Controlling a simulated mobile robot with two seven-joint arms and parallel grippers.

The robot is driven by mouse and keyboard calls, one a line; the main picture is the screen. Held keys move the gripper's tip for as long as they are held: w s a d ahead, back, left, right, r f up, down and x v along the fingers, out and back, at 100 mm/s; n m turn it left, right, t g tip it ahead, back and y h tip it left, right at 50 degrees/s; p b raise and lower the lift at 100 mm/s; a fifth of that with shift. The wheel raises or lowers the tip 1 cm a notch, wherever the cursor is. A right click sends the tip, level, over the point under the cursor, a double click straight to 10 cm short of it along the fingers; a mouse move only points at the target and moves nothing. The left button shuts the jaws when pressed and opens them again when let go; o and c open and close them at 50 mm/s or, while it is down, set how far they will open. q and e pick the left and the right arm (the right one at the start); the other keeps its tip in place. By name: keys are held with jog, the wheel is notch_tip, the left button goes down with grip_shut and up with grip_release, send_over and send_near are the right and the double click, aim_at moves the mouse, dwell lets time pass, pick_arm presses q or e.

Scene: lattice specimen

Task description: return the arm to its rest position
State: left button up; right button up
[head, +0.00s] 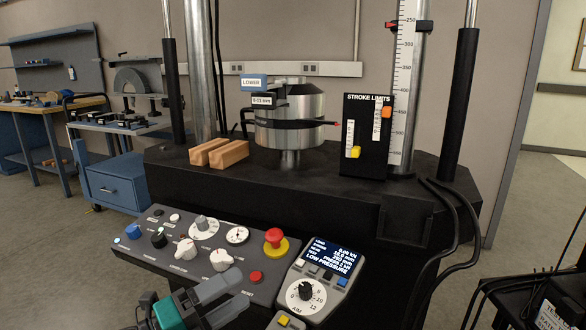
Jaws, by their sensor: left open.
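My left gripper (226,298) is at the bottom of the head view, left of centre. It has grey fingers and a teal part (168,313) near its wrist. It is open, with nothing seen between its fingers. It is in front of the lower edge of the sloped control panel (150,240); whether it touches the panel I cannot tell. The rest of the left arm is mostly cut off by the frame's lower edge. My right gripper is not in view.
The panel carries knobs, a red emergency button (274,237) and a display unit (328,258) reading LOW PRESSURE. Behind stands a black test frame (350,205) with a metal cylinder (290,112), wooden blocks (219,153) and a stroke-limits plate (365,140). Black cables hang at right.

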pick_arm(q)
jog(key=s+a+f+n+g+y, duration=0.1)
jog(key=s+a+f+n+y, duration=0.1)
jog(key=s+f+n+y, duration=0.8)
jog(key=s+a+f+n+y, duration=0.3)
jog(key=s+f+n, duration=0.3)
jog(key=f+n, duration=0.85)
notch_tip(320, 180, up, 11)
jog(key=s+a+n+y+p, duration=0.1)
jog(key=a+n+p, duration=0.1)
jog(key=p, duration=1)
jog(key=shift+a+n, duration=0.2)
jog(key=shift+n, duration=0.55)
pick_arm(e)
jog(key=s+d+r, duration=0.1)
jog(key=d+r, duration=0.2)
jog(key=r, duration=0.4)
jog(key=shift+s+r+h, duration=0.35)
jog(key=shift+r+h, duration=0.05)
